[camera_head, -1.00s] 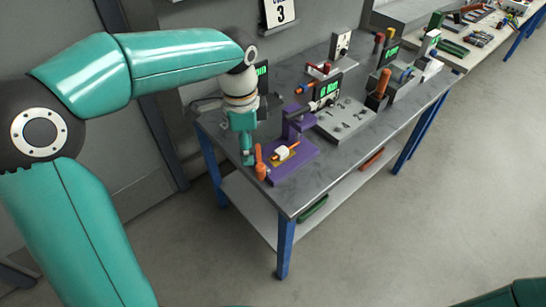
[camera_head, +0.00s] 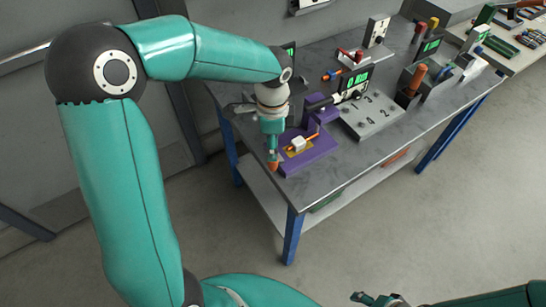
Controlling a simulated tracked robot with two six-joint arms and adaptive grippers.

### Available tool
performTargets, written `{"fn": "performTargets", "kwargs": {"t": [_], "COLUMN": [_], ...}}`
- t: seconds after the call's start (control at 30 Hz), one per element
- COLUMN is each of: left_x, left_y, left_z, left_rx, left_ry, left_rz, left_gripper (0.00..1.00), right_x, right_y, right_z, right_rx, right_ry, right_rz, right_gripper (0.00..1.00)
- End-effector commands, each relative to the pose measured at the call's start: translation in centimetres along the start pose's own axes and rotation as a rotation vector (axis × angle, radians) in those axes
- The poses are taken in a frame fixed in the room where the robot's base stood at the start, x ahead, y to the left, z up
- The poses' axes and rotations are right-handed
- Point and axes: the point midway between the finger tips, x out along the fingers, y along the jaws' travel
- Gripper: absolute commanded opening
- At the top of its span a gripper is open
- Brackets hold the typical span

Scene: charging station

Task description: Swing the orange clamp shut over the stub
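A purple fixture (camera_head: 319,150) stands on the near left part of the metal table. A small white block (camera_head: 298,143) sits on its yellowish patch, with an orange bar (camera_head: 312,138) beside it; I cannot tell which part is the stub. An orange handle (camera_head: 273,166), seemingly the clamp's, shows at the fixture's left front corner, mostly hidden by my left gripper. My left gripper (camera_head: 272,156) points down at this handle; contact and finger opening are unclear. My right gripper (camera_head: 374,299) is low at the bottom edge, far from the fixture, its opening unclear.
A grey panel with knobs (camera_head: 371,116) and a green-lit display (camera_head: 356,82) stand right of the fixture. An orange-handled device (camera_head: 415,78) stands further right. The table's bare front strip (camera_head: 345,172) is clear.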

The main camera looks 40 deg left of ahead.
Motion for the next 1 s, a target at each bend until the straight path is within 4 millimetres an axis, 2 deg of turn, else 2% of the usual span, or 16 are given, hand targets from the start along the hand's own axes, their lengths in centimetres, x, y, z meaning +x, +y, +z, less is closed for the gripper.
{"fn": "performTargets", "kwargs": {"t": [0.1,0.3,0.5,0.77,0.87,1.0], "left_x": [2.5,5.5,6.7,6.8,6.8,6.8], "left_y": [0.1,0.1,0.0,0.0,0.0,0.0], "left_z": [0.0,0.0,-0.1,-0.1,-0.1,-0.1], "left_rx": [0.000,0.001,0.001,0.001,0.001,0.001], "left_ry": [-0.002,-0.001,0.001,0.001,0.001,0.001], "left_rz": [0.005,0.003,0.001,0.000,0.000,0.000], "left_gripper": [0.55,0.55,0.55,0.55,0.42,0.19], "right_x": [-0.2,-0.3,-0.4,-0.3,-0.3,-0.3], "right_y": [-0.1,-0.1,-0.1,-0.1,-0.1,-0.1], "right_z": [0.0,0.0,0.0,0.0,0.0,0.0], "right_rx": [0.000,0.000,0.000,0.000,0.000,0.000], "right_ry": [0.000,0.000,0.000,0.000,0.000,0.000], "right_rz": [0.000,0.000,0.000,0.000,0.000,0.000], "right_gripper": [0.62,0.62,0.62,0.62,0.62,0.62]}}
